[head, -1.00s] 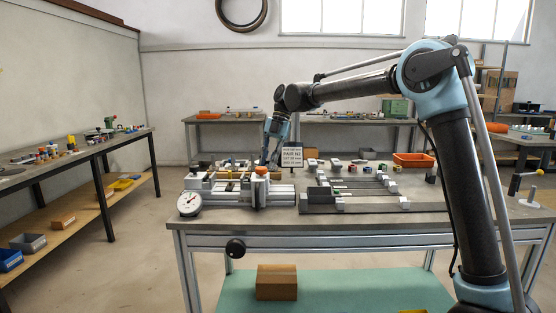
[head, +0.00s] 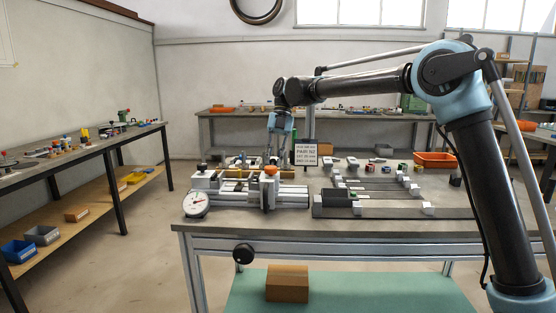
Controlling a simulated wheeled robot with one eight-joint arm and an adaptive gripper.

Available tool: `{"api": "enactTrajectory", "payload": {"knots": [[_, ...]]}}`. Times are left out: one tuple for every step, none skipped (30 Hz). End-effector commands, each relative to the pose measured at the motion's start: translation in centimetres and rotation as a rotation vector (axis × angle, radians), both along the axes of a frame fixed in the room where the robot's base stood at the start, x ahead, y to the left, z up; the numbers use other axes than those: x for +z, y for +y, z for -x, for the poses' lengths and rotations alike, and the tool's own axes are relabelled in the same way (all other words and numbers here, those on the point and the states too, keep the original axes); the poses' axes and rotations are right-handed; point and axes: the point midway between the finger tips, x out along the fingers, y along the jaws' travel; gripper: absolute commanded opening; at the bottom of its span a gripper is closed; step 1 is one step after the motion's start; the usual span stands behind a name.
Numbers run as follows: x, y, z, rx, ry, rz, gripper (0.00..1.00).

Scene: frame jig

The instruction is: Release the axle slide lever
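The frame jig (head: 232,190) stands on the left half of the workbench, a pale metal fixture with rails, blocks and a round dial gauge (head: 196,204) at its left front. An orange knob (head: 270,171) tops an upright part at its right middle. I cannot tell which part is the axle slide lever. My gripper (head: 276,158) points down behind the orange knob, over the back of the jig. Its fingertips are small and partly hidden by the jig, so its opening and any contact are unclear.
A small sign (head: 305,154) stands just right of my gripper. A second fixture with dark rails (head: 390,211) and pale blocks fills the bench's right half, with an orange bin (head: 436,160) behind. A black handwheel (head: 243,254) sits under the bench's front edge.

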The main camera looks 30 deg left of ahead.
Motion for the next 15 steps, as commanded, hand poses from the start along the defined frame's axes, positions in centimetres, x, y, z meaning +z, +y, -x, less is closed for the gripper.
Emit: {"api": "enactTrajectory", "payload": {"knots": [[0.09, 0.04, -0.28, -0.004, -0.003, -0.001, 0.00], [0.09, 0.05, -0.27, -0.004, -0.003, -0.001, 0.00], [0.08, 0.09, -0.26, -0.004, -0.004, -0.002, 0.00], [0.09, 0.11, -0.24, -0.003, -0.004, -0.002, 0.00], [0.09, 0.13, -0.24, -0.003, -0.004, -0.002, 0.00], [0.09, 0.16, -0.22, -0.003, -0.004, -0.002, 0.00], [0.09, 0.18, -0.21, -0.003, -0.004, -0.002, 0.22], [0.10, 0.19, -0.20, -0.003, -0.004, -0.002, 0.28], [0.09, 0.21, -0.16, -0.002, -0.004, -0.002, 0.29], [0.09, 0.22, -0.13, -0.002, -0.004, -0.002, 0.29], [0.08, 0.23, -0.09, -0.002, -0.003, -0.002, 0.29], [0.07, 0.25, -0.03, -0.001, -0.003, -0.002, 0.29], [0.07, 0.26, 0.01, -0.001, -0.003, -0.002, 0.29], [0.06, 0.27, 0.03, 0.001, -0.004, -0.002, 0.29], [0.06, 0.28, 0.06, 0.001, -0.003, -0.001, 0.29]]}}
